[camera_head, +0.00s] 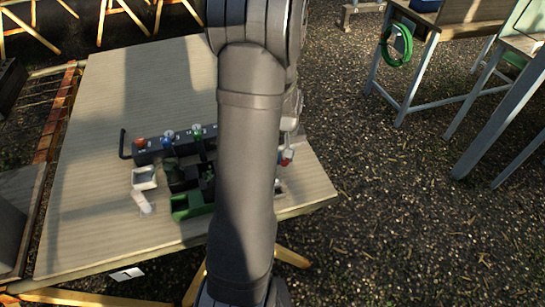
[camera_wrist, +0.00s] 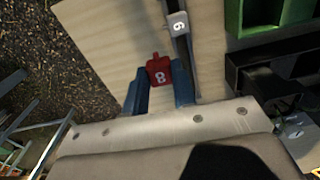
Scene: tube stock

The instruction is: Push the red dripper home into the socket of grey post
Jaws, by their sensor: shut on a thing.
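The red dripper (camera_wrist: 159,72), marked with a white figure like an 8, sits between the blue fingers of my gripper (camera_wrist: 160,88) in the wrist view. The gripper is shut on it. A small red part of it also shows beside my arm in the head view (camera_head: 287,158). A grey block (camera_wrist: 178,24) with a figure like a 6 or 9 stands just beyond the dripper, to the right; I cannot tell whether it is the grey post. No socket is clearly visible. The dripper and the grey block look apart. My arm hides much of the rack in the head view.
A dark rack (camera_head: 150,155) with red, blue and green pieces stands on the wooden table (camera_head: 110,100). A green bin (camera_head: 188,208), dark bins and a white tray (camera_head: 144,178) are in front of it. The table's left and far parts are clear.

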